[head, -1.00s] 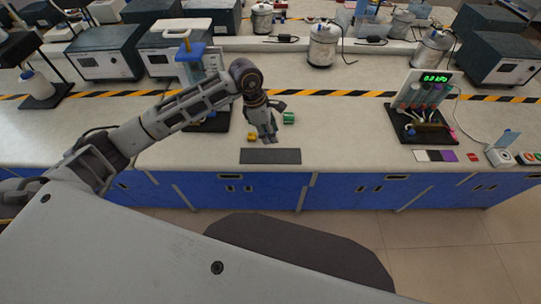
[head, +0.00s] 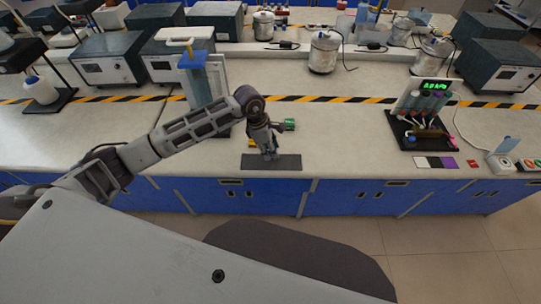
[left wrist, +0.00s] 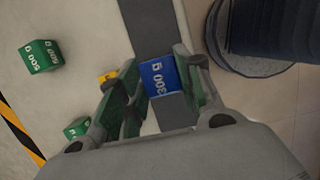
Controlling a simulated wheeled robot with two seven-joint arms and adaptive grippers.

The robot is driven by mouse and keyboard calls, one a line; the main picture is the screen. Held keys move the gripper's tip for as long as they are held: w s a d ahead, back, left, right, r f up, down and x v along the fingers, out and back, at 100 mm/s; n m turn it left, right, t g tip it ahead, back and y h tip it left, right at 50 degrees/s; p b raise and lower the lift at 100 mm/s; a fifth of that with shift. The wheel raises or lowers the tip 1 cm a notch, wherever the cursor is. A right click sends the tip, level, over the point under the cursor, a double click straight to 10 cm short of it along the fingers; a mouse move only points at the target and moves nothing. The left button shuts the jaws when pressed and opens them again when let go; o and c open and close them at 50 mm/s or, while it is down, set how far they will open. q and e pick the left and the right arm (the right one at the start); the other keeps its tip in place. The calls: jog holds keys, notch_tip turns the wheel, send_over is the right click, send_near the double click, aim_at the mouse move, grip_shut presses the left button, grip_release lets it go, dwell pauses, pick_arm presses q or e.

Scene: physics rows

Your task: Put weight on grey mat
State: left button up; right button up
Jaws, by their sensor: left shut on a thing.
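A blue weight (left wrist: 160,78) marked 300 g sits between the fingers of my left gripper (left wrist: 155,90) in the left wrist view. My left gripper (head: 268,156) is shut on it, and in the head view its fingertips are over the dark grey mat (head: 289,163) at the counter's front edge. The mat (left wrist: 147,30) also shows behind the weight in the wrist view. Whether the weight touches the mat I cannot tell. The gripper hides the weight in the head view. My right gripper is not in view.
Green weights (head: 289,124) stand behind the mat; one marked 500 g (left wrist: 41,56) shows in the wrist view. A yellow weight (left wrist: 107,76) is close beside the fingers. A tube rack with a green display (head: 428,112) stands to the right. The counter between is clear.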

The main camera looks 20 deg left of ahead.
aim_at(269, 151)
pick_arm(q)
jog(key=shift+f, duration=2.1)
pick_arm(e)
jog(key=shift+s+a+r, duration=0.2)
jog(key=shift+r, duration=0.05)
pick_arm(q)
jog(key=shift+f, duration=0.15)
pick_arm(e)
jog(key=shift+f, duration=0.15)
